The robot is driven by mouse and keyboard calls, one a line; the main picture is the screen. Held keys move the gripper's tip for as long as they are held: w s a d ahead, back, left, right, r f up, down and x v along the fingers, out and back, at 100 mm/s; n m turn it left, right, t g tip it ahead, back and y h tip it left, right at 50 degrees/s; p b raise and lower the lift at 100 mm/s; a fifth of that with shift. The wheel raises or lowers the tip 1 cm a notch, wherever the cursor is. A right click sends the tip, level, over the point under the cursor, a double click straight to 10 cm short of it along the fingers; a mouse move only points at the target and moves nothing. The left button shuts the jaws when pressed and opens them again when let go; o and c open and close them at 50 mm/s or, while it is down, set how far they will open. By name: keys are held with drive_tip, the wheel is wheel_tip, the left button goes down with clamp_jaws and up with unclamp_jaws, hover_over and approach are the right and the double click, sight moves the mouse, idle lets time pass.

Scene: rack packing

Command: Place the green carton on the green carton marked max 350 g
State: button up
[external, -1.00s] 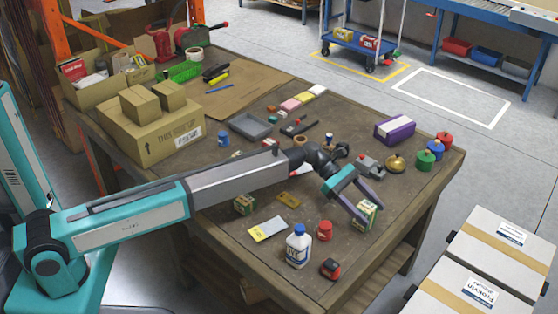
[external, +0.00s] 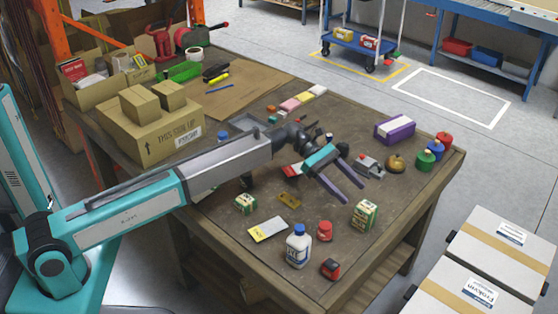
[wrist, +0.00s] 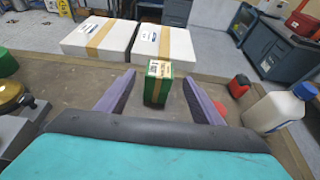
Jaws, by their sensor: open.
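A green carton with pale panels (external: 364,216) stands upright near the table's front right edge. It also shows in the wrist view (wrist: 157,90), straight ahead, beyond and between my fingertips. A second green carton (external: 245,203) stands farther left on the table and looks shorter. The max 350 g marking is not readable on either. I cannot tell whether the right one is a single carton or two stacked. My gripper (external: 357,194) is open and empty, held above the table behind the right carton, apart from it.
A white bottle (external: 298,248), a red-capped jar (external: 324,231) and a red-black tape measure (external: 330,268) stand left of the right carton. A yellow-white card (external: 268,229) lies near them. A purple box (external: 395,130) and a brass weight (external: 396,162) stand behind.

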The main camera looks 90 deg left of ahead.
drive_tip(key=shift+v, duration=1.65)
drive_tip(key=shift+d, duration=0.15)
